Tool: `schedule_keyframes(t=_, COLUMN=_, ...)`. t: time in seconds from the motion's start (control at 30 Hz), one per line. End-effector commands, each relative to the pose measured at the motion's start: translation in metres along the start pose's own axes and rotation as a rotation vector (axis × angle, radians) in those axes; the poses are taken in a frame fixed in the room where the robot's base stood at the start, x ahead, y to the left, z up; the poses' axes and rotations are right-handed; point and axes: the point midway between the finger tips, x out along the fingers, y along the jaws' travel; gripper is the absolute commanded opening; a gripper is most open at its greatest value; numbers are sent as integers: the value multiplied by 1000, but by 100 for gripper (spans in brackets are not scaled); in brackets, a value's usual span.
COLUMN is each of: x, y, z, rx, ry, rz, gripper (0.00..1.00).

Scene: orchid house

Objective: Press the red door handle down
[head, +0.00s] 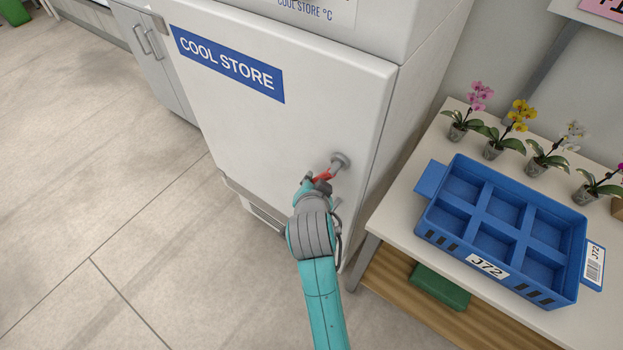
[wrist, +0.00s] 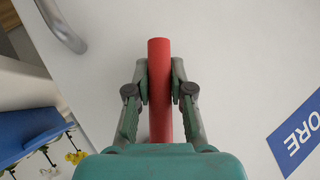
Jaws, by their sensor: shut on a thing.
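The red door handle (head: 323,176) is on the white cool store door (head: 235,115), near its right edge, beside a round grey mount (head: 341,160). My gripper (head: 314,182) is at the handle and partly covers it in the head view. In the wrist view the red handle (wrist: 159,62) is a straight bar between the two fingers of my gripper (wrist: 159,85), which are shut on it from both sides. The handle's tip sticks out a little past the fingertips. Its lower part is hidden behind the gripper body.
A table (head: 408,195) stands right of the cool store, bearing a blue crate (head: 425,220) with empty compartments and several potted orchids (head: 495,148). A dark green box (head: 440,286) lies on its lower shelf. The floor (head: 110,190) left of the door is clear. A curved grey bar (wrist: 62,28) shows in the wrist view.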

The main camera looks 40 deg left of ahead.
Motion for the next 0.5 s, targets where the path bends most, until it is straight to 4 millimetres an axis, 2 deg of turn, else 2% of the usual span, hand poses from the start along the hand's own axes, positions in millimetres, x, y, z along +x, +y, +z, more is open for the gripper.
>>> schedule_keyframes(t=0.43, x=0, y=3, z=1, rx=-7, ry=-4, rz=11, gripper=0)
schedule_keyframes(t=0.47, x=0, y=3, z=1, rx=-7, ry=-4, rz=11, gripper=29)
schedule_keyframes(t=0.5, x=0, y=3, z=1, rx=-7, ry=-4, rz=11, gripper=39)
